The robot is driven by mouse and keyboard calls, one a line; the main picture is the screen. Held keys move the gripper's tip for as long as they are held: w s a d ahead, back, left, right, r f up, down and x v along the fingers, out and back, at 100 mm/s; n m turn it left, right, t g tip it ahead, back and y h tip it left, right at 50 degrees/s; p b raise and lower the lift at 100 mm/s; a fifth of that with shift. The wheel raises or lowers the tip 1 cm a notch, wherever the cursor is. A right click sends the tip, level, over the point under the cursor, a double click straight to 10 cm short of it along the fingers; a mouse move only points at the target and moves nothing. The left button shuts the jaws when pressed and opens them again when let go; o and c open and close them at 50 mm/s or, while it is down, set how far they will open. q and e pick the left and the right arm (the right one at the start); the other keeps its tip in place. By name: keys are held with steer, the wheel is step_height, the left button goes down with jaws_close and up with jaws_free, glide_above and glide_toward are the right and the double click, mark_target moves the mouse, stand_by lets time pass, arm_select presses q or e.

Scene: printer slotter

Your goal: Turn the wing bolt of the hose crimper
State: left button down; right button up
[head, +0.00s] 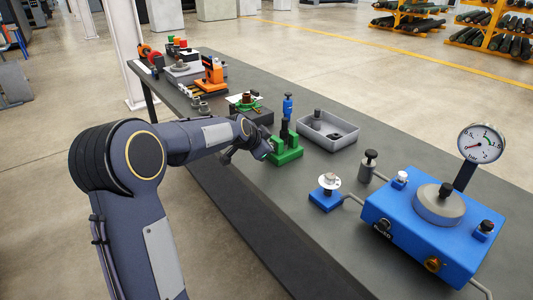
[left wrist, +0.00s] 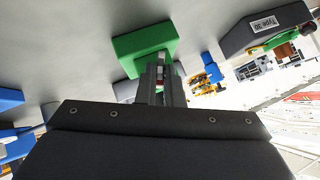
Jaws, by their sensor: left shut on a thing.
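A green block-shaped device (head: 287,152) with a dark upright post stands near the front edge of the bench; I take it to be the hose crimper. My left gripper (head: 266,149) reaches it from the left, at its near-left side. In the left wrist view the green body (left wrist: 143,48) lies just beyond my left gripper (left wrist: 161,73). The fingers are shut on a small part with red and light patches (left wrist: 161,70), which may be the wing bolt; the fingers hide most of it. My right gripper is out of view.
A grey tray (head: 345,147) stands behind and right of the green device. A blue pump unit with a gauge (head: 408,215) and a small blue stand (head: 327,200) are at the right. A black block with a green ring (head: 257,115) and an orange device (head: 214,73) stand farther along the bench.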

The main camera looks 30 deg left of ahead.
arm_select(q)
steer(key=shift+w+a+n+h, duration=0.1)
steer(key=shift+a+n+h, duration=0.1)
steer(key=shift+n+h, duration=0.3)
steer(key=shift+w+r+n+g+h, duration=0.1)
steer(key=shift+n+g+h, duration=0.2)
steer(key=shift+g+h, duration=0.45)
steer(key=shift+h, duration=0.25)
steer(key=c, duration=1.6)
jaws_free()
steer(key=shift+w, duration=0.1)
steer(key=shift+o, duration=0.2)
steer(key=v, duration=0.7)
steer(key=shift+s+r, duration=0.2)
steer(key=shift+s, duration=0.1)
